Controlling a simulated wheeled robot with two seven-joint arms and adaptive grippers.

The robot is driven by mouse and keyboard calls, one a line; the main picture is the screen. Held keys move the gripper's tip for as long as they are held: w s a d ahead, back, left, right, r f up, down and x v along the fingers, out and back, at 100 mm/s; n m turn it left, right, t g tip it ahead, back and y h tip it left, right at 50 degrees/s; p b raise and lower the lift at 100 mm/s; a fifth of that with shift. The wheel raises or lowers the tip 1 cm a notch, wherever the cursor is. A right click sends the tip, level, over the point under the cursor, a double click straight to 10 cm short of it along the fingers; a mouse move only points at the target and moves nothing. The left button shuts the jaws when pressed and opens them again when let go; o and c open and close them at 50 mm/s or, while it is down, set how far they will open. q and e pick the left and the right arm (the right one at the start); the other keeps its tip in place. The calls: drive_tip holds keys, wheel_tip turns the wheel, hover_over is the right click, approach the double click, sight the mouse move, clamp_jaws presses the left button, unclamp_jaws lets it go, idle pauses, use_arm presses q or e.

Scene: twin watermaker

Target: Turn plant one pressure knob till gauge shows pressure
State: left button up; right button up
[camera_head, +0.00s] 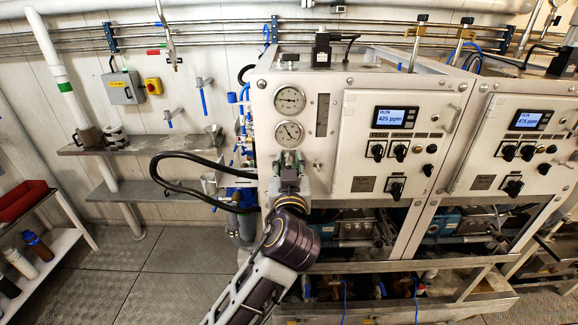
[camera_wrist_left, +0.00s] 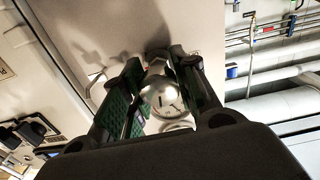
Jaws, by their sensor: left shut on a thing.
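My left gripper (camera_head: 289,162) is at the front of the left unit's panel (camera_head: 266,110), just below the lower gauge (camera_head: 289,133). It is shut on the pressure knob, which the fingers mostly hide. In the left wrist view, the green-padded fingers (camera_wrist_left: 157,75) stand on both sides of the knob's place, and a round gauge face (camera_wrist_left: 166,100) shows between them. The upper gauge (camera_head: 290,100) sits above the lower one. Both have dark needles, but their scales are too small to read. My right gripper is out of view.
The left unit's display (camera_head: 397,117) reads 425 ppm, with black rotary switches (camera_head: 400,152) under it. A second unit stands to the right, its display (camera_head: 527,121) reading 475 ppm. A black hose (camera_head: 190,156) loops left of my gripper. Wall shelves (camera_head: 160,142) hold cups.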

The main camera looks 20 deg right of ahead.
use_arm(q)
drive_tip(key=shift+m, duration=0.4)
drive_tip(key=shift+m+p, duration=0.75)
drive_tip(key=shift+m, duration=0.05)
drive_tip(key=m+p, duration=0.3)
drive_tip(key=m, duration=0.1)
drive_tip(key=shift+m, duration=0.3)
drive_tip(key=shift+m+p, duration=0.8)
drive_tip(key=shift+m, duration=0.3)
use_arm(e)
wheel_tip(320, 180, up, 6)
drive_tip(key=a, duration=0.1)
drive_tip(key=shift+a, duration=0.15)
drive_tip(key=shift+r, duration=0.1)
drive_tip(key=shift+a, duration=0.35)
use_arm(q)
drive_tip(key=o, duration=1)
